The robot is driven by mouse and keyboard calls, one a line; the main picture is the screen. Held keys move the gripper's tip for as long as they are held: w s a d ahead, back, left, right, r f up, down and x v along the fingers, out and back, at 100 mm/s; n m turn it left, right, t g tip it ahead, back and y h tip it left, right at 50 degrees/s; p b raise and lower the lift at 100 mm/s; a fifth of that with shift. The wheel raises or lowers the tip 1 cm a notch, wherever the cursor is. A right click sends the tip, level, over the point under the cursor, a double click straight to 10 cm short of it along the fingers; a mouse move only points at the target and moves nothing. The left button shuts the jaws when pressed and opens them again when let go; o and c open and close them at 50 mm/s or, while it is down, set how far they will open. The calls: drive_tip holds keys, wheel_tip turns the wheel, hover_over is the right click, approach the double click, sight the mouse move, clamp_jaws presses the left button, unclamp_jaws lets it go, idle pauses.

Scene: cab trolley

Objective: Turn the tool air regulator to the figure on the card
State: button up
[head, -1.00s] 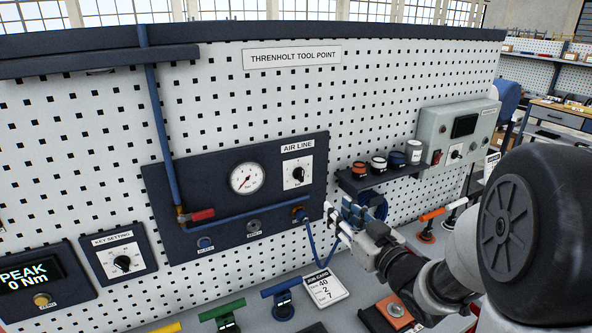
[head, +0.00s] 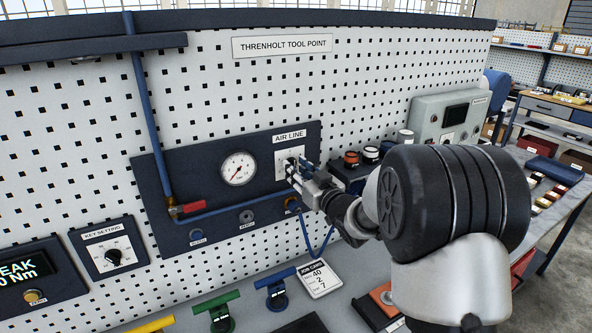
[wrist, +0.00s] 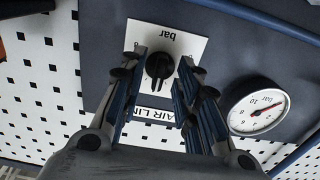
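The air regulator is a black knob (wrist: 159,66) on a white square dial plate (wrist: 185,48) marked bar, on the dark AIR LINE panel (head: 215,210). In the wrist view my gripper (wrist: 163,60) is open, with one blue-and-grey finger on each side of the knob and gaps showing between. The knob's exact setting is too small to read. The round white pressure gauge (head: 238,169) has a red needle.
A red-handled valve (head: 187,209) and blue pipe sit left of the gauge. A KEY SETTING dial (head: 113,256) is further left. Coloured T-handled tools (head: 217,306) stand on the bench below.

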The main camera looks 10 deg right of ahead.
drive_tip(key=shift+w+a, duration=0.2)
drive_tip(key=shift+w, duration=0.35)
clamp_jaws()
